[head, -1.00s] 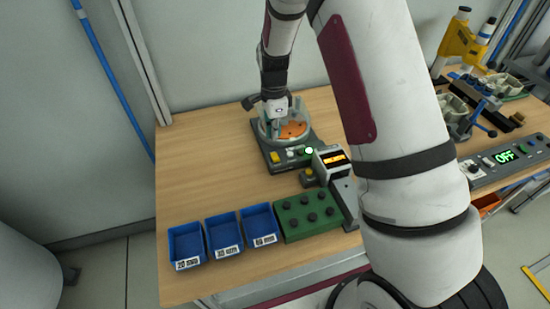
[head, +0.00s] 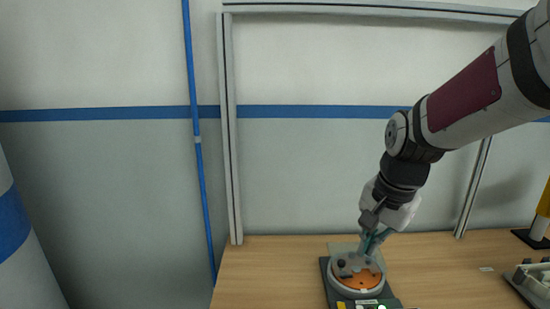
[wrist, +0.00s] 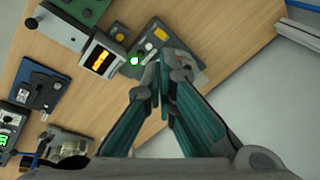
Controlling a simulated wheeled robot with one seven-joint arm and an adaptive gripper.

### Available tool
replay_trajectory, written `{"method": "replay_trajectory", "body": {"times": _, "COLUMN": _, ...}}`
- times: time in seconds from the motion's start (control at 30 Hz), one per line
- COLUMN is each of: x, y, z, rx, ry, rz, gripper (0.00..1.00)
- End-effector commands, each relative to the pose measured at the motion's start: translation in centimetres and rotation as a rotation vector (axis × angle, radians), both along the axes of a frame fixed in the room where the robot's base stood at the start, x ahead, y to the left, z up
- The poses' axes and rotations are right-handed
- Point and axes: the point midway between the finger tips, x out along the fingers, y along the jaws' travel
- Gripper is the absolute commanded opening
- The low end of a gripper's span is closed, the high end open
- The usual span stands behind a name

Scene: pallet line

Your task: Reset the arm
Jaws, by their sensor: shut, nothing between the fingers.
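My gripper (head: 370,240) is shut and empty in the head view. It points down over the device with a round dish and an orange disc (head: 358,280) on the wooden table, and I cannot tell whether it touches it. In the wrist view my gripper (wrist: 165,70) shows its fingertips together with nothing between them. The tips overlap the dark base of that device (wrist: 185,62), hiding part of it. My arm reaches in from the upper right of the head view.
The wooden table (head: 270,265) is clear left of the device. A display unit with an orange readout (wrist: 101,58) and a green box (wrist: 85,8) stand nearby in the wrist view. A grey fixture (head: 535,280) sits at the right. A wall (head: 320,180) rises behind.

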Motion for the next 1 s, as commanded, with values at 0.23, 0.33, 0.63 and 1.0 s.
{"method": "replay_trajectory", "body": {"times": 0.23, "x": -7.2, "y": -0.1, "z": 5.1, "rx": -0.095, "ry": -0.122, "rz": 0.298, "gripper": 0.0}}
{"method": "replay_trajectory", "body": {"times": 0.33, "x": -10.2, "y": -0.1, "z": 6.2, "rx": -0.147, "ry": -0.166, "rz": 0.417, "gripper": 0.0}}
{"method": "replay_trajectory", "body": {"times": 0.63, "x": -17.0, "y": -0.4, "z": 7.1, "rx": -0.304, "ry": -0.253, "rz": 0.694, "gripper": 0.0}}
{"method": "replay_trajectory", "body": {"times": 1.0, "x": -18.4, "y": -0.5, "z": 6.9, "rx": -0.345, "ry": -0.266, "rz": 0.757, "gripper": 0.0}}
